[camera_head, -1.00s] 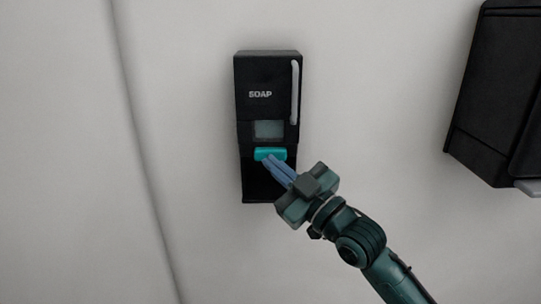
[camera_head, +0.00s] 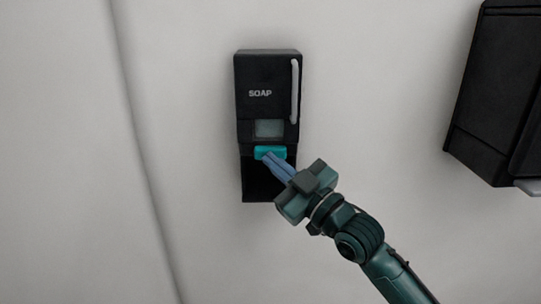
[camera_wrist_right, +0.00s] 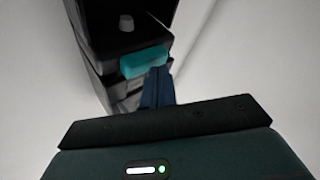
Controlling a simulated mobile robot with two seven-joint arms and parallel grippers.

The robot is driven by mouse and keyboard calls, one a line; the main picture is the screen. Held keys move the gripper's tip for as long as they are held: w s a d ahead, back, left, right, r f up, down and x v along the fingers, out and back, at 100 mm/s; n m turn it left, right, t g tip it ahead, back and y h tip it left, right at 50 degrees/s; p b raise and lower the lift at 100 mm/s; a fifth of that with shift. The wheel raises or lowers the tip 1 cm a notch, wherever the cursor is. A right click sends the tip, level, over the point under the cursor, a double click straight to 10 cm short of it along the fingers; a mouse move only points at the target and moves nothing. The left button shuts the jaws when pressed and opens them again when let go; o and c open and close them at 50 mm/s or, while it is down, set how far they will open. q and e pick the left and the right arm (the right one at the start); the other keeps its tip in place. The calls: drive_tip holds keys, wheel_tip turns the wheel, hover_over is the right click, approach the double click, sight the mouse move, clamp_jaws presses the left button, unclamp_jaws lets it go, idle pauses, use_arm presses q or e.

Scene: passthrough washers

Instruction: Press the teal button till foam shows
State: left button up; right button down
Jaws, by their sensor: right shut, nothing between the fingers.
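The black soap dispenser (camera_head: 266,75) with the word SOAP hangs on the pale wall, with a small grey window (camera_head: 269,129) and a teal button (camera_head: 270,152) below it. My right gripper (camera_head: 266,157) is shut and empty, its blue fingertips at the button's front lower edge. In the right wrist view the fingertips (camera_wrist_right: 158,72) overlap the right end of the teal button (camera_wrist_right: 144,62). I cannot tell whether they touch or press it. No foam shows in either view. A grey nozzle-like stub (camera_wrist_right: 126,23) shows above the button. My left gripper is out of view.
A black wall-mounted box (camera_head: 497,95) hangs at the right with a pale piece at its lower edge. A vertical seam (camera_head: 138,130) runs down the wall at the left. The wall around the dispenser is clear.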

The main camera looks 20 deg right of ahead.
drive_tip(key=shift+w+d, duration=0.15)
drive_tip(key=shift+w, duration=0.3)
idle(0.5)
drive_tip(key=shift+s, duration=0.1)
drive_tip(key=shift+s+a+p, duration=0.2)
drive_tip(key=shift+s+p, duration=0.05)
drive_tip(key=shift+s, duration=0.3)
drive_tip(key=shift+s+a+p, duration=0.15)
drive_tip(key=shift+s+p, duration=0.05)
drive_tip(key=shift+s, duration=0.35)
drive_tip(key=s, duration=0.2)
drive_tip(key=s+a+p, duration=0.1)
drive_tip(key=s, duration=0.1)
drive_tip(key=shift+s+a, duration=0.15)
drive_tip(key=shift+s, duration=0.25)
idle(0.4)
